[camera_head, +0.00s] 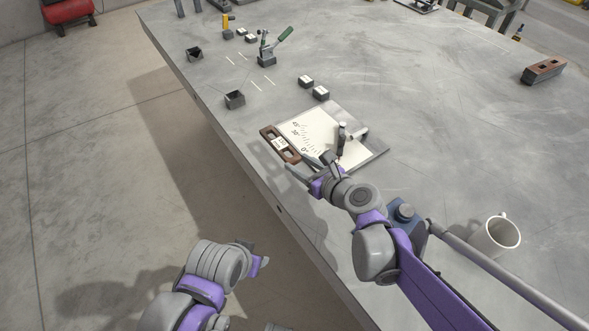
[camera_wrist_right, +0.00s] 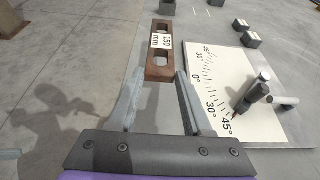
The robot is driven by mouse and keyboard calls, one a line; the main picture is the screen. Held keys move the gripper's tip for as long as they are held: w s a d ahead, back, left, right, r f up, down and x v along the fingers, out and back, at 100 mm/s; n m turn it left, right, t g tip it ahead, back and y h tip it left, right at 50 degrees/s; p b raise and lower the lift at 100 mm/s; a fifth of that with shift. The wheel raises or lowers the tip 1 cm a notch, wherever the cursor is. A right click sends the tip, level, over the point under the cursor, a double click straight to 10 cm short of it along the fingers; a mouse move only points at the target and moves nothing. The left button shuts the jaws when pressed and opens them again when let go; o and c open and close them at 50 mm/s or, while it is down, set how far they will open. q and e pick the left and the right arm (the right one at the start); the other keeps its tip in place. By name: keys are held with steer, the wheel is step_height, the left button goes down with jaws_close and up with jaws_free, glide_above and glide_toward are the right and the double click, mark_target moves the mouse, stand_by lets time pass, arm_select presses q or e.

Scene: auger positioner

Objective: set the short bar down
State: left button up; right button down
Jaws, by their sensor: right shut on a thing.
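The short bar (camera_head: 281,144) is dark brown with a slot near each end and a white label, which reads 150 mm in the right wrist view (camera_wrist_right: 160,68). It lies along the left edge of the white angle-scale board (camera_head: 317,127). My right gripper (camera_head: 301,165) has a finger on each side of the bar's near end and is shut on it. I cannot tell whether the bar touches the table or hangs just above it. My left gripper (camera_head: 257,259) is off the table's near edge, away from the bar; its finger gap is unclear.
A post with a clamp (camera_head: 343,137) stands on the board. Two small dark blocks (camera_head: 313,86) sit behind it. A white mug (camera_head: 496,236) stands at right, beside my right arm. Much of the table (camera_head: 430,90) is clear.

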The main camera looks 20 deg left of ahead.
mark_target(300, 188)
step_height(300, 188, down, 3)
steer(key=shift+s+f, duration=0.1)
steer(key=shift+s, duration=0.05)
steer(key=shift+f+b, duration=0.8)
steer(key=shift+f, duration=1.35)
steer(key=shift+c, duration=1.7)
jaws_free()
steer(key=shift+f, duration=0.1)
steer(key=shift+r, duration=0.25)
steer(key=p+v, duration=0.2)
steer(key=v, duration=1)
